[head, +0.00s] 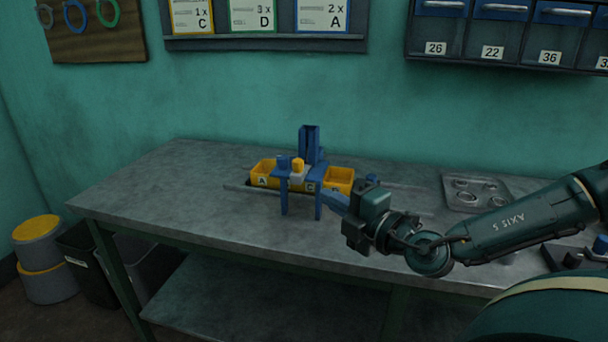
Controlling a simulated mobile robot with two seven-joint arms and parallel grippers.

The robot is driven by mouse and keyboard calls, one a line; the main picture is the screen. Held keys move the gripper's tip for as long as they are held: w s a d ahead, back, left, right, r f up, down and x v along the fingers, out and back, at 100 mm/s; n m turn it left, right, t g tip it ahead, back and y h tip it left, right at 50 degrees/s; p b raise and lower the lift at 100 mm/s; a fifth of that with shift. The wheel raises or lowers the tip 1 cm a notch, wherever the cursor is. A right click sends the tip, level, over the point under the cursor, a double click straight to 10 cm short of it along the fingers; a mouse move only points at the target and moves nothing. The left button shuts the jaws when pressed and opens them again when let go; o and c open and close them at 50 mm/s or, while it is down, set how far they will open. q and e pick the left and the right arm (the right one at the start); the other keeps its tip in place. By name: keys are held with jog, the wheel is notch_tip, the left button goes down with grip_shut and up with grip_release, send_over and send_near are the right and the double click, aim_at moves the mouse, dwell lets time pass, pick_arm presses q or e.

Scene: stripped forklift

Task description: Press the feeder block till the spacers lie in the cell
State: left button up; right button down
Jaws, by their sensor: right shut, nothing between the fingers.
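A blue feeder frame (286,194) with a tall blue chute (310,143) stands on the grey workbench. A small orange-yellow block (298,164) sits on top of it over a pale piece, beside a small blue knob (281,161). Yellow cells run behind the frame: one marked A (262,180) on the left and another (340,179) on the right. The frame hides part of the row, and I cannot make out spacers. My right gripper (330,199) is shut and empty at the frame's right side; I cannot tell whether it touches. My left gripper is out of view.
A metal tray with round recesses (477,191) lies on the bench to the right. Dark parts (572,259) lie near the right edge. The bench's left half (165,190) is clear. Drawers (490,50) and cards (252,16) hang on the wall. Bins stand on the floor at left.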

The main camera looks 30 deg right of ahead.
aim_at(301, 166)
pick_arm(q)
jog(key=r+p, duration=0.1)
jog(key=p, duration=0.1)
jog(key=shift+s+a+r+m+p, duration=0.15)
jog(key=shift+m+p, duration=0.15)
jog(key=shift+p, duration=0.1)
pick_arm(e)
jog(key=w+d, duration=0.1)
jog(key=w, duration=1)
jog(key=shift+w+d, duration=0.25)
jog(key=shift+d, duration=0.05)
